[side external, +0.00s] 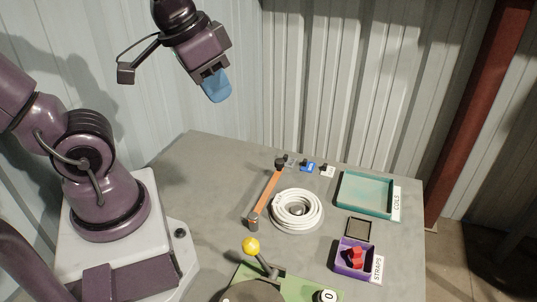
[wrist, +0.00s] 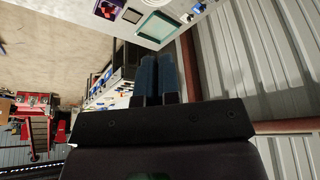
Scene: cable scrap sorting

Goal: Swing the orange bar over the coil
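The orange bar (side external: 266,194) lies along the left side of the white coil (side external: 280,212), not over it. Its far end is at a dark post, and its near end has a dark upright knob. The coil sits on a round base around a grey centre. My gripper (side external: 217,88) is high above the back left of the table, well away from the bar and coil.
A teal COILS tray (side external: 368,194) and a purple STRAPS bin (side external: 346,270) with red pieces stand at right. A dark square pad (side external: 358,229) lies between them. A yellow-knobbed lever (side external: 251,246) rises near the front. Small blue and white items (side external: 307,168) sit behind the coil.

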